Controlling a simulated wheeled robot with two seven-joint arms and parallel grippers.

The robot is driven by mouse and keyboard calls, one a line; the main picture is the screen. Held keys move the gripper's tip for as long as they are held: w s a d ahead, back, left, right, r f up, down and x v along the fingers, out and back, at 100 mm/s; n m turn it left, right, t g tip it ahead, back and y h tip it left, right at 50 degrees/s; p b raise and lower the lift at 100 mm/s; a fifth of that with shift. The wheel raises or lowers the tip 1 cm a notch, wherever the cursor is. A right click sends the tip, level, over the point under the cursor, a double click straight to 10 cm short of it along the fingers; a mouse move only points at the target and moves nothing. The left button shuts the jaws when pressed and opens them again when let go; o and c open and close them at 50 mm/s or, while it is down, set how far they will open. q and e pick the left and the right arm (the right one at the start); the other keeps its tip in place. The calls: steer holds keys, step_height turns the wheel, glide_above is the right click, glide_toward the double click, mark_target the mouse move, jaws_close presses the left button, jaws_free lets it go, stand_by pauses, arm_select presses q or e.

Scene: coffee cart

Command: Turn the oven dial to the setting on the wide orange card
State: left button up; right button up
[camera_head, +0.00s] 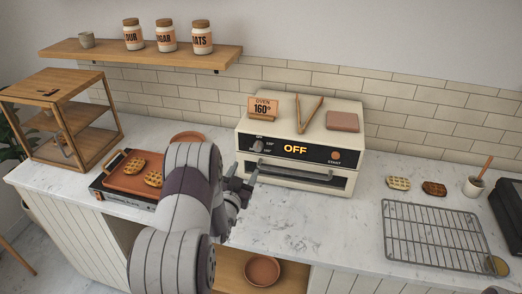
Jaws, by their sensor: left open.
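The cream oven (317,130) stands at the back of the counter against the tiled wall. Its black front panel shows OFF in lit letters. The oven dial (258,146) is a small knob at the left of the panel, with small setting marks around it. A round START button (335,156) is at the panel's right. The wide orange card (262,108) stands on the oven's top left and reads OVEN 160°. My left gripper (251,181) is open, just in front of and below the dial, apart from it; my arm hides part of it. My right gripper is not in view.
Tongs (309,115) and a flat brownish block (342,121) lie on the oven. A griddle with waffles (128,181) is left of my arm. A wire rack (432,236), waffles (398,183) and a cup (473,187) are at right. The counter before the oven is clear.

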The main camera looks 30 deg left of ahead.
mark_target(257, 149)
arm_select(q)
steer(key=w, duration=0.3)
steer(key=w+a+p, duration=0.1)
steer(key=w, duration=0.2)
steer(key=w+p, duration=0.1)
steer(key=w, duration=0.2)
steer(key=shift+w+a, duration=0.45)
steer(key=shift+w, duration=0.1)
steer(key=c, duration=1.1)
steer(key=shift+o, duration=0.3)
steer(key=shift+f, duration=0.1)
